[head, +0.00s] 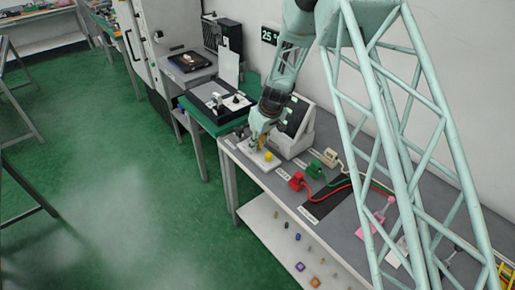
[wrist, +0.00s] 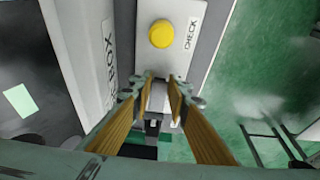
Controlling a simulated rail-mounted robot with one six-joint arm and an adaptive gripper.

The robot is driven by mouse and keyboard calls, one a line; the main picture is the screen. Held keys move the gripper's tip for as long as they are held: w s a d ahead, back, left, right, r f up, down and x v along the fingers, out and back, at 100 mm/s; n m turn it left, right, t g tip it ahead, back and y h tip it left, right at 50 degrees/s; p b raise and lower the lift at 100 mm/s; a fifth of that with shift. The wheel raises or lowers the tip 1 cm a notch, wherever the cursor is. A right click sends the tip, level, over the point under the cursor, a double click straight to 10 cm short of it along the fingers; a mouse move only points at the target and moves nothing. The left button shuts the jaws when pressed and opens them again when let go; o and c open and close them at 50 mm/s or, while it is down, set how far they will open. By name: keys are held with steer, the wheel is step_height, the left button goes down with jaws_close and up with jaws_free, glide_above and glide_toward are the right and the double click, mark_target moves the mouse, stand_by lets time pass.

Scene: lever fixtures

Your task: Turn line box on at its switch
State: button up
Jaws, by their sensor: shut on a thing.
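The line box is a pale plate (wrist: 196,14) with a yellow button (wrist: 162,34) beside the word CHECK; the label on its left edge shows the letters BOX (wrist: 109,48). In the head view the yellow button (head: 268,156) shows on the bench beside my gripper (head: 259,143). In the wrist view my gripper (wrist: 161,90) has its two tan fingers around a small pale grey part, the switch (wrist: 158,103), below the button. The fingers are shut on it. They hide its sides, and its on or off position cannot be told.
Right along the bench are a red connector (head: 297,181), a green one (head: 314,169) and a beige one (head: 331,157) with cables, then a pink fixture (head: 372,222). A grey slanted box (head: 297,130) stands behind my gripper. The green floor (head: 120,190) in front is open.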

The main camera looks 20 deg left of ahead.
steer(key=shift+f+t+y+b, duration=0.2)
steer(key=shift+t+y+b, duration=0.35)
steer(key=shift+b, duration=5.25)
steer(key=o, duration=0.9)
steer(key=shift+s+d, duration=0.1)
steer(key=shift+r, duration=0.1)
steer(key=shift+v, duration=5.9)
steer(key=shift+d, duration=0.1)
